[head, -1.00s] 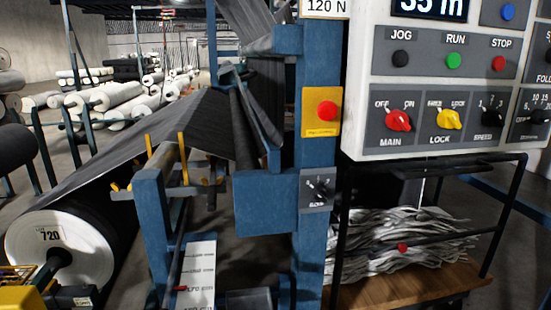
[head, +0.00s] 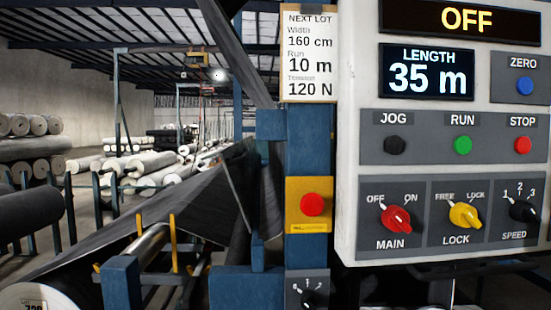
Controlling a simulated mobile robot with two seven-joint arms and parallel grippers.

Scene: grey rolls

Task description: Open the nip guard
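I cannot pick out the nip guard with certainty in the head view. The blue machine frame (head: 309,150) stands upright at the centre, with dark grey web (head: 150,225) running down to the left from it. A control panel (head: 440,110) is on the right; its top display (head: 466,19) reads OFF. The red MAIN knob (head: 396,218) points toward OFF. The yellow LOCK knob (head: 464,216) appears turned toward FREE. Neither of my grippers is in view.
A red button on a yellow plate (head: 312,205) and a lot card (head: 309,60) are on the blue post. A fabric roll (head: 35,297) shows at the bottom left. Racked rolls (head: 30,165) stand at the far left, with several pale rolls behind the machine.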

